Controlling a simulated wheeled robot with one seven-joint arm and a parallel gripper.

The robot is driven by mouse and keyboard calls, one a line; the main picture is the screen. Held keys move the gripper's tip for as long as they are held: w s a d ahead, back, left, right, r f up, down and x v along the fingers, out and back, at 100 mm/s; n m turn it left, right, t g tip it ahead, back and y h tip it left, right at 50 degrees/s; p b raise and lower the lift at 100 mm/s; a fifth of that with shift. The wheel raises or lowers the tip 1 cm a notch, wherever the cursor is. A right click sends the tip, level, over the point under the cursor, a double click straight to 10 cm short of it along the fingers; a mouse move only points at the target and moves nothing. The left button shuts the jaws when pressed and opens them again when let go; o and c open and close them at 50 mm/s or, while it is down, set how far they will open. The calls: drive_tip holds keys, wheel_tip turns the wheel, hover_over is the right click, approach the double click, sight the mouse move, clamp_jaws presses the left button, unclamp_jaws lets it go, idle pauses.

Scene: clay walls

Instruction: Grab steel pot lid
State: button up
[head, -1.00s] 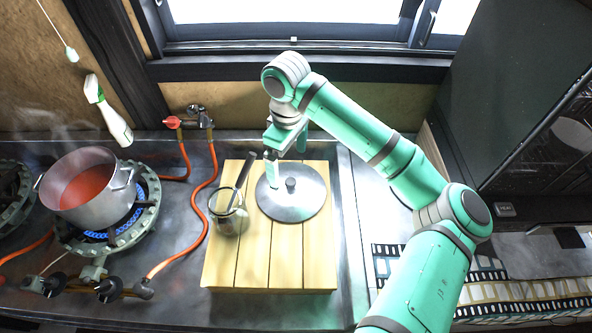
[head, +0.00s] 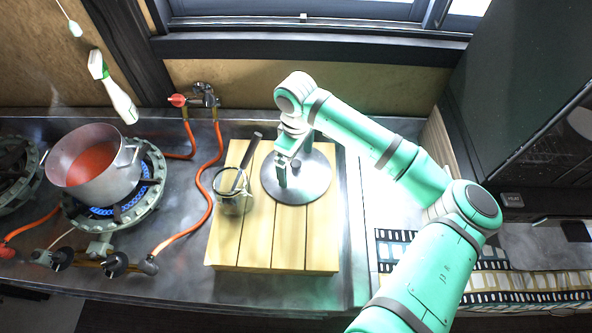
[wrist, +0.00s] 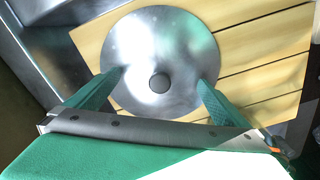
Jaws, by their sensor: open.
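The steel pot lid (head: 311,190) is a round grey disc lying flat on the slatted wooden board, with a small knob (head: 296,163) at its middle. It also shows in the wrist view (wrist: 160,45), with the knob (wrist: 159,82) between and a little beyond my fingers. My gripper (head: 284,172) is above the left part of the lid in the head view, and partly hides it. In the wrist view my gripper (wrist: 155,80) is open, with one green finger on each side of the knob and nothing held.
Further left, a pot of red liquid (head: 95,168) stands on a lit burner.

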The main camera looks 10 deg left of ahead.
drive_tip(key=shift+f, duration=0.45)
drive_tip(key=shift+w, duration=0.1)
